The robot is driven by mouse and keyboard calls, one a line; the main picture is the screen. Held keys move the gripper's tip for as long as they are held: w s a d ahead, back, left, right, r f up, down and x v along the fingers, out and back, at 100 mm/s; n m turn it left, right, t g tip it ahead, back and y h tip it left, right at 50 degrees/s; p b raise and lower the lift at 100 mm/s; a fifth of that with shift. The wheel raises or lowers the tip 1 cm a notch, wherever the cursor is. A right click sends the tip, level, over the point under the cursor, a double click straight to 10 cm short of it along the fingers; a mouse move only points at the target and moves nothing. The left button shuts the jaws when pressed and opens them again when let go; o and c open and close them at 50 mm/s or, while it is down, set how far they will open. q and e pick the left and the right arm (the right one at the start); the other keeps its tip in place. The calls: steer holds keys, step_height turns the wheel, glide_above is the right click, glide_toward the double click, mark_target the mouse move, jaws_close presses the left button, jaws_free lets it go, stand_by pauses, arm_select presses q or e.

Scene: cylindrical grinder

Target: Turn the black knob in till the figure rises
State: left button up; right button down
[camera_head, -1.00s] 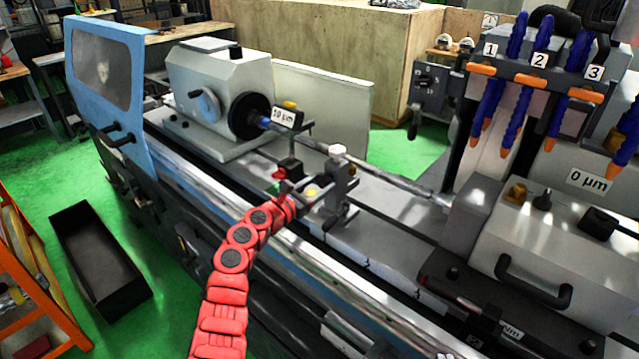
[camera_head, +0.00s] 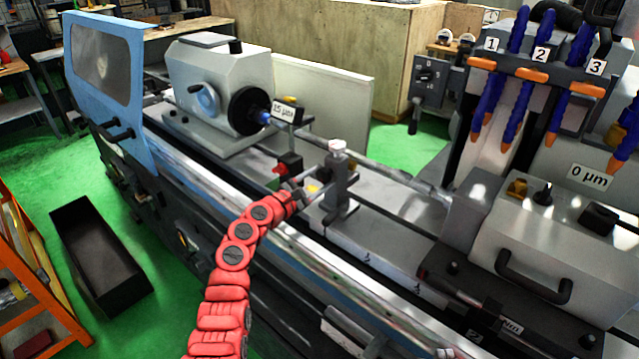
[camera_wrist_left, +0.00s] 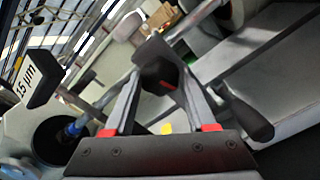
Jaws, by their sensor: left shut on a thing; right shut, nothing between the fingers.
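The black knob (camera_wrist_left: 158,75) shows in the left wrist view between the tips of my left gripper (camera_wrist_left: 163,90), whose fingers are shut on it. In the head view my left gripper (camera_head: 314,190) reaches in from the left, beside the grey upright post (camera_head: 341,178); the knob itself is hard to make out there. The figure on the small white display (camera_head: 284,112) near the chuck reads 15 µm. It also shows in the left wrist view (camera_wrist_left: 27,82). My right gripper is in neither view.
The long bar (camera_head: 390,177) runs from the black chuck (camera_head: 249,111) behind the post. A second label (camera_head: 589,177) reads 0 µm at right. Blue coolant hoses (camera_head: 528,110) hang upper right. An open black bin (camera_head: 99,255) stands on the green floor.

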arm_select(q)
steer(key=shift+m, duration=0.4)
steer(key=o, duration=1.4)
steer(key=shift+c, duration=0.2)
steer(key=shift+s+a+f, duration=0.15)
steer(key=shift+s+a, duration=0.2)
steer(key=shift+s, duration=0.05)
steer(key=b+v, duration=0.2)
steer(key=v, duration=1.4)
steer(key=shift+s+b, duration=0.2)
steer(key=shift+b, duration=0.15)
steer(key=shift+a, duration=0.1)
